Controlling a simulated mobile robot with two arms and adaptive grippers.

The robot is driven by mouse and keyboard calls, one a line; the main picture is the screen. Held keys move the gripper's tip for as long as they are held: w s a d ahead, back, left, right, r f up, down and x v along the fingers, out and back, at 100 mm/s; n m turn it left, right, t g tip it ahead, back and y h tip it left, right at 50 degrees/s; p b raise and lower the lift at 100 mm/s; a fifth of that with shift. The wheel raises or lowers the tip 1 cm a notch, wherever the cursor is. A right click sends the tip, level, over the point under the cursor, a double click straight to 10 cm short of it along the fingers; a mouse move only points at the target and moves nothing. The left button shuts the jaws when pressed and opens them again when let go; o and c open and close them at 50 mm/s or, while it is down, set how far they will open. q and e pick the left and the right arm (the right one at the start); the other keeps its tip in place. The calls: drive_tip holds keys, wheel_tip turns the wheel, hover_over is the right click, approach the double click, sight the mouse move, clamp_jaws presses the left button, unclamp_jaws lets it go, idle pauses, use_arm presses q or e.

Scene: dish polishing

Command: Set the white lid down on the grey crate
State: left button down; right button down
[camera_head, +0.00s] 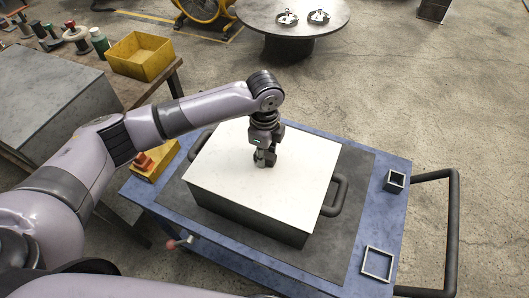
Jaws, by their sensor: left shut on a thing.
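The white lid (230,180) is a flat rectangular panel that covers the top of the grey crate (245,217). Its edges look in line with the crate walls; from this angle I cannot tell whether it rests fully on the rim or sits slightly above it. The crate is dark grey, with a black handle at each end, and stands on a dark mat on a blue cart. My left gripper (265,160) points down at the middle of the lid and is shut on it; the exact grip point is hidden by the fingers. My right gripper is out of view.
The blue cart (395,215) carries two small square frames on its right, one dark (395,181) and one pale (377,264). A workbench with a yellow bin (140,56) stands at upper left.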

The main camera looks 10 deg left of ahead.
use_arm(q)
drive_tip(key=c, duration=1.2)
unclamp_jaws()
drive_tip(key=shift+c, duration=0.2)
wheel_tip(320, 180, up, 12)
